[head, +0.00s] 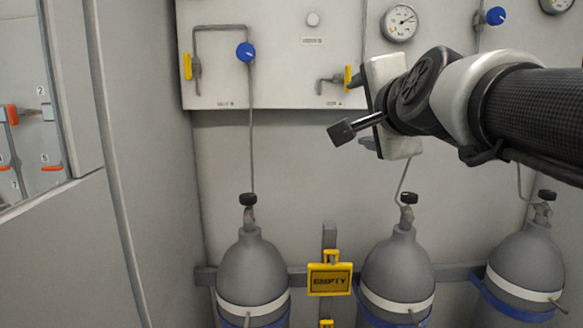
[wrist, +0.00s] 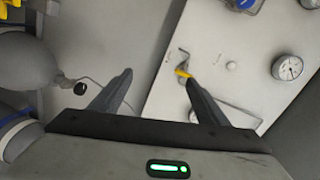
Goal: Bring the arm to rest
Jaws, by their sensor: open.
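My arm (head: 530,112) reaches in from the right edge of the head view, across the front of the wall panel. A yellow valve handle (wrist: 182,73) appears right by the tip of the right finger there. I cannot tell whether they touch.
The panel (head: 280,85) carries a blue knob (head: 245,52), yellow handles (head: 187,66) and a gauge (head: 399,22). Grey gas cylinders (head: 253,272) stand below along the wall. A yellow "EMPTY" sign (head: 330,280) hangs between two. A grey cabinet side (head: 150,150) stands at left.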

